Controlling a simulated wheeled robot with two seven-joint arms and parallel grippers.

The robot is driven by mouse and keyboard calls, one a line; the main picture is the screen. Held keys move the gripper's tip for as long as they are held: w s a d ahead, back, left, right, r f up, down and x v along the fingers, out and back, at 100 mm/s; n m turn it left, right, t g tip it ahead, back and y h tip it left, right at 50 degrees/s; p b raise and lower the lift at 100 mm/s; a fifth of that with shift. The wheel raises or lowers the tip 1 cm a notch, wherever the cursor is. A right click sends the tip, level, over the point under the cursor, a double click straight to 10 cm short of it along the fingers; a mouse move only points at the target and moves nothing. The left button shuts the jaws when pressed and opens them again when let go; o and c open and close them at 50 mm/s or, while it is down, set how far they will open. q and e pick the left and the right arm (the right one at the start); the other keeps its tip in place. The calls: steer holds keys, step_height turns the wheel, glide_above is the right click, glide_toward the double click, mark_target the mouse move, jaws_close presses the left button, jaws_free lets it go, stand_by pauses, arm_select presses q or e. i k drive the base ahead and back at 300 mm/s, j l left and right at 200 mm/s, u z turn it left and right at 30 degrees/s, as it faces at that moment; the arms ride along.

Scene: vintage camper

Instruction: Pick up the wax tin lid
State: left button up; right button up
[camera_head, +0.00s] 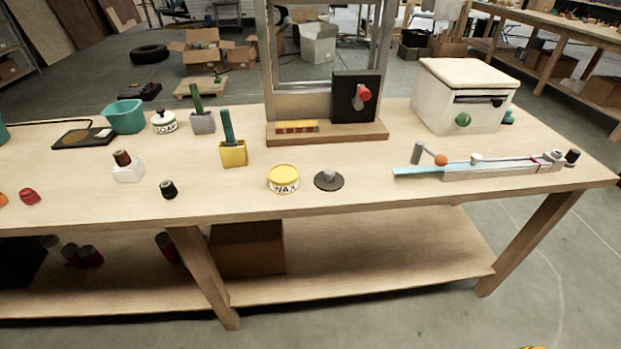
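A round white tin marked WAX (284,185) stands near the front edge of the workbench, with a yellow top surface. Just to its right, apart from it, a dark round disc with a grey knob (328,181) lies flat on the bench; it looks like the wax tin lid. Nothing covers the disc or the tin.
A framed stand with a black box (357,96) is behind the tin. To the right are a slide rig (500,172) and a white box (462,95). A black knob (168,190) and yellow block (233,153) stand left. The bench front near the disc is clear.

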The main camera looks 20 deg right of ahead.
mark_target(328, 180)
steer(key=i+z, duration=0.25)
steer(key=z, duration=0.15)
steer(key=i+z, duration=0.2)
steer(key=z, duration=0.2)
steer(key=i+j+z, duration=0.15)
steer(key=z, duration=0.25)
steer(key=i+j, duration=0.05)
steer(key=i, duration=0.05)
